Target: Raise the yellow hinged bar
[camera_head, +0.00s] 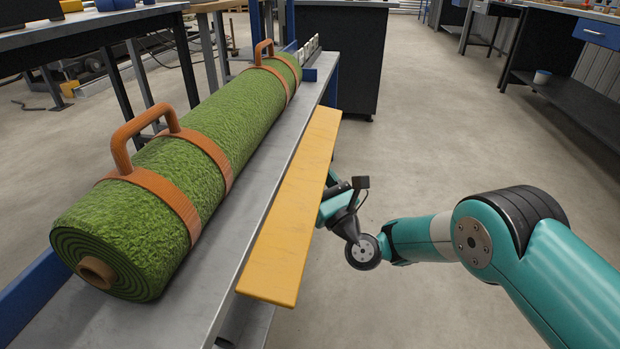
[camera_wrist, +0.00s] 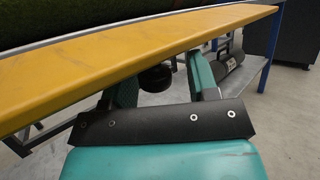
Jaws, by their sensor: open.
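The yellow bar (camera_head: 293,215) is a long flat plank along the right edge of the grey metal bench (camera_head: 215,262), sticking out beside it. Its hinge is not visible. In the wrist view the yellow bar (camera_wrist: 120,57) crosses the top of the picture, above and in front of my fingers. My gripper (camera_head: 332,190) is at the bar's right side, low, with its tips partly hidden by the bar. In the wrist view my gripper (camera_wrist: 162,80) has its two teal fingers apart under the bar. A dark rounded knob (camera_wrist: 155,79) shows between them below the bar; I cannot tell whether they touch it.
A green turf roll (camera_head: 170,185) with orange straps and handles lies on the bench. Dark worktables (camera_head: 75,38) stand at the left, and a dark cabinet (camera_head: 343,50) stands behind. Floor (camera_head: 450,130) to the right is clear.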

